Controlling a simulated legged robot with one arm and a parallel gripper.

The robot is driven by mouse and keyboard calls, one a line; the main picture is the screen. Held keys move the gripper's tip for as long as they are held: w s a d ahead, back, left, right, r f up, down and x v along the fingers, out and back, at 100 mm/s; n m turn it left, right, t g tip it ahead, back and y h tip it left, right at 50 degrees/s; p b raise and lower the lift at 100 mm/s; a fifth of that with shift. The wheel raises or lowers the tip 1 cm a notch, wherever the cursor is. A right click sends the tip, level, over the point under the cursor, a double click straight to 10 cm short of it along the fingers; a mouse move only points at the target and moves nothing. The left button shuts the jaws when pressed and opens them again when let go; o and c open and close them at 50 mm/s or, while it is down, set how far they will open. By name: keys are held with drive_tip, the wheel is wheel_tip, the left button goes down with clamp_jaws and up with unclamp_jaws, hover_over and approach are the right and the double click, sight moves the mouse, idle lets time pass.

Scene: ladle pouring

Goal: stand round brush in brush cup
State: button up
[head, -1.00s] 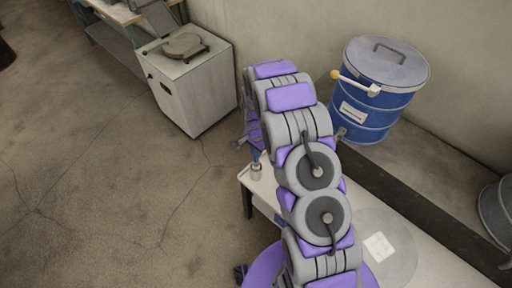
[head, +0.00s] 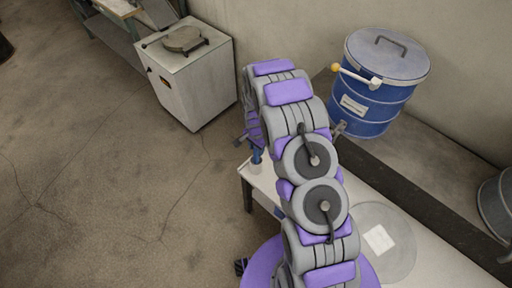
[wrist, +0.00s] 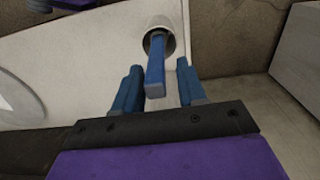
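In the wrist view a pale round cup (wrist: 171,24) stands near the edge of the white table (wrist: 85,52). A blue bar, which looks like the handle of the round brush (wrist: 155,68), rises out of the cup's mouth toward the camera. Any bristles are hidden. My gripper (wrist: 160,67) has its blue fingers apart on either side of the handle, with a visible gap on each side. In the head view the small cup (head: 255,167) sits at the table's left end with blue above it, partly beside my arm; the fingertips are not clear there.
A blue drum (head: 365,108) with a grey lid and a yellow-tipped handle stands against the wall. A white cabinet (head: 190,88) with a round dark-handled plate is at upper left. A pale disc with a white square (head: 379,239) lies on the table. Floor at left is open.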

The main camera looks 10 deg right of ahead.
drive_tip(key=shift+o, duration=0.7)
wheel_tip(320, 180, up, 17)
drive_tip(key=p, duration=0.2)
drive_tip(key=shift+r, duration=0.15)
idle(0.6)
